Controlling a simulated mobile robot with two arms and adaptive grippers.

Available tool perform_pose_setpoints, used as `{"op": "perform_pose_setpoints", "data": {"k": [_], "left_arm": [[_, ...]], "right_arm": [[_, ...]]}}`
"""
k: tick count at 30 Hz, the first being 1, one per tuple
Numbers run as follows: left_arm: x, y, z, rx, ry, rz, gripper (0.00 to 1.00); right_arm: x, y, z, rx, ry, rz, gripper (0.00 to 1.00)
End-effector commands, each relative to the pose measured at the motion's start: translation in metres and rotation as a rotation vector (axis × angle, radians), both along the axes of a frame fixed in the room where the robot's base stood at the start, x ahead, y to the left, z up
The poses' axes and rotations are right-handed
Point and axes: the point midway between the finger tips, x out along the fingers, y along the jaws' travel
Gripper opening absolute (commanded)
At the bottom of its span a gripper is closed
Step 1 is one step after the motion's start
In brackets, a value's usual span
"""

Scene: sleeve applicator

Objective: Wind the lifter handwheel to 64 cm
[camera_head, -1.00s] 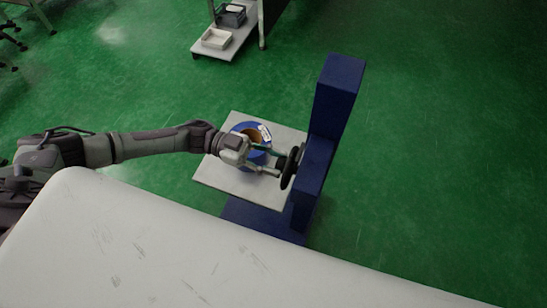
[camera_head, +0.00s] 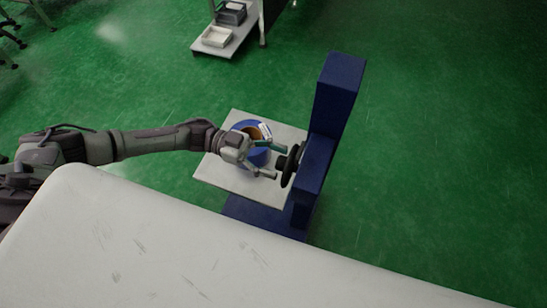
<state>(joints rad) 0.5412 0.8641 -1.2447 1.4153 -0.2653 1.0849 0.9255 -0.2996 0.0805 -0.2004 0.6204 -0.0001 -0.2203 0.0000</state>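The lifter is a blue column (camera_head: 340,95) on a blue base, with a light grey platform (camera_head: 221,180) at its side. The black handwheel (camera_head: 290,166) sits on the column's left face, seen nearly edge-on. My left gripper (camera_head: 280,162) reaches in from the left above the platform. Its two fingers are spread apart, with the tips close to the handwheel's near side. I cannot tell whether they touch it. A blue roll (camera_head: 262,156) with a brown core and a white label lies on the platform, partly hidden by the gripper. My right gripper is not in view.
A white table top (camera_head: 180,245) fills the front, its edge running just before the lifter. A low shelf (camera_head: 225,48) with a white tray and a grey bin stands at the back. Green floor is open to the right.

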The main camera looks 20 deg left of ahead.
Motion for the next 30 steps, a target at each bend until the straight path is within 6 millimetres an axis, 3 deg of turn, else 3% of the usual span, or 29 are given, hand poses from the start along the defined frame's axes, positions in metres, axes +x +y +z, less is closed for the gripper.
{"op": "perform_pose_setpoints", "data": {"k": [8, 21, 30], "left_arm": [[0.001, 0.012, 0.0, 0.002, 0.0, 0.002, 0.64], [0.004, 0.099, 0.0, 0.002, 0.0, 0.003, 0.64], [0.004, 0.12, 0.0, 0.0, 0.0, 0.001, 0.64]], "right_arm": [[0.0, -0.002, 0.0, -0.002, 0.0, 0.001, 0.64], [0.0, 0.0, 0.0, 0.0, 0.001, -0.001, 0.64], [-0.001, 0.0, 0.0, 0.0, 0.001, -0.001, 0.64]]}}
